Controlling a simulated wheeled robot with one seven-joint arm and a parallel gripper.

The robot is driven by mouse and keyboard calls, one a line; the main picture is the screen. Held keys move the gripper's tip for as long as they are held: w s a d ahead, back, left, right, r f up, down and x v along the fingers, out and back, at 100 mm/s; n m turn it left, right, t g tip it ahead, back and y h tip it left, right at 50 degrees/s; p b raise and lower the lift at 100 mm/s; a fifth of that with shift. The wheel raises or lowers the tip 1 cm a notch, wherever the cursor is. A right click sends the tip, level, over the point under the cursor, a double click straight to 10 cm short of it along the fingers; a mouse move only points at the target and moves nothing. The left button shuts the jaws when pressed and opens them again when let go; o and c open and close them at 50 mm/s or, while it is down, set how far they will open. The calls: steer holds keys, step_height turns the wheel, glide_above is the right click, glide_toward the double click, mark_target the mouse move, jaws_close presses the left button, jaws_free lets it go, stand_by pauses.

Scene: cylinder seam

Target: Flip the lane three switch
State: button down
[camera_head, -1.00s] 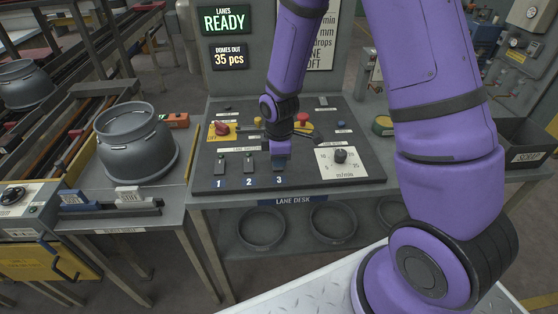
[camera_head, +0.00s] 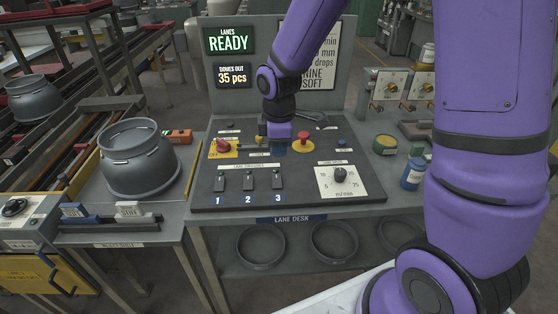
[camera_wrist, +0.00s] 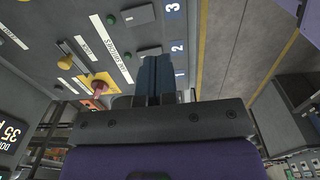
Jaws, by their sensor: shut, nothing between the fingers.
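The lane desk panel (camera_head: 300,185) carries a row of small toggle switches numbered 1, 2 and 3. The lane three switch (camera_head: 277,179) stands above the blue label 3 (camera_head: 278,199) and is uncovered in the head view. The switches for lane one (camera_head: 220,181) and lane two (camera_head: 248,180) sit to its left. My gripper (camera_head: 278,148) is above the upper part of the panel, behind the switch row and apart from the lane three switch. In the wrist view its shut, empty dark fingers (camera_wrist: 156,78) point over the panel, with the label 3 (camera_wrist: 172,9) beyond them.
A red button (camera_head: 304,145) and a yellow plate with a red knob (camera_head: 222,147) flank my gripper. A dial (camera_head: 340,175) is at the panel's right.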

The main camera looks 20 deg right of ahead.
steer(key=shift+s+a+r, duration=0.1)
steer(key=shift+s+r, duration=0.1)
steer(key=shift+r, duration=1.05)
